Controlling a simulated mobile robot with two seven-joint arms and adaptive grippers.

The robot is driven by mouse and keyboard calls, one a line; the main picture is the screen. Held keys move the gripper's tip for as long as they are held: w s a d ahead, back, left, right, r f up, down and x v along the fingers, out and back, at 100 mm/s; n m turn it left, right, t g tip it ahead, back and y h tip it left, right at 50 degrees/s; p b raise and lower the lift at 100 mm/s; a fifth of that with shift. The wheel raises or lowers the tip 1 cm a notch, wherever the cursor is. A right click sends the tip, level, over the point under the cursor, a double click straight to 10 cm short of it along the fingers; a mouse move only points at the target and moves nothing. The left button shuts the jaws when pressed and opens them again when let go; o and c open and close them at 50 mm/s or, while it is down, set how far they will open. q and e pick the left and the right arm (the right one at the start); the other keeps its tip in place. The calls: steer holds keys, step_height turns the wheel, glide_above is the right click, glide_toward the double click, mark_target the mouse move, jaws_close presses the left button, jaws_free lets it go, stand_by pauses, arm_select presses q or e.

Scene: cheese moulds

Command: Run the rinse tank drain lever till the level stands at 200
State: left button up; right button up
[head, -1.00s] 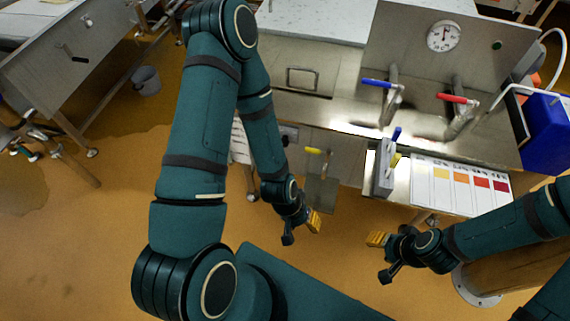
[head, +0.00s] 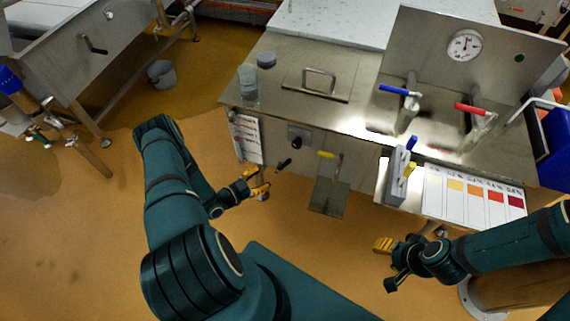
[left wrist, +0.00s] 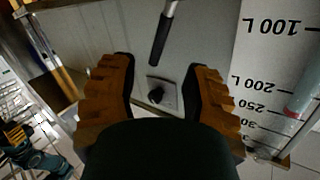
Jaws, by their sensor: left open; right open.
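A black-handled lever (head: 283,163) stands out from the rinse tank's front panel, below a black knob (head: 298,137). In the left wrist view the lever (left wrist: 160,40) shows between and beyond my fingers, untouched. My left gripper (head: 258,183) is open and empty, a little left of and below the lever in the head view; it also shows in the left wrist view (left wrist: 162,90). A white litre scale (left wrist: 270,60) appears upside down at right, with a sight tube and a reddish mark (left wrist: 289,112) near 250. My right gripper (head: 387,264) is open and empty.
A yellow-handled lever (head: 326,155) is right of the knob. Blue (head: 394,89) and red (head: 470,108) tap handles and a round gauge (head: 464,45) are on the sink. A colour chart (head: 472,192) lies at the right.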

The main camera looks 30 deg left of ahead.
mark_target(283, 165)
arm_select(q)
steer(key=shift+m+t+h, duration=0.5)
steer(key=shift+m, duration=0.4)
steer(key=b+x, duration=0.1)
steer(key=x, duration=0.9)
steer(key=shift+w+d, duration=0.1)
steer(key=shift+w, duration=0.25)
steer(key=shift+o, duration=0.2)
jaws_close()
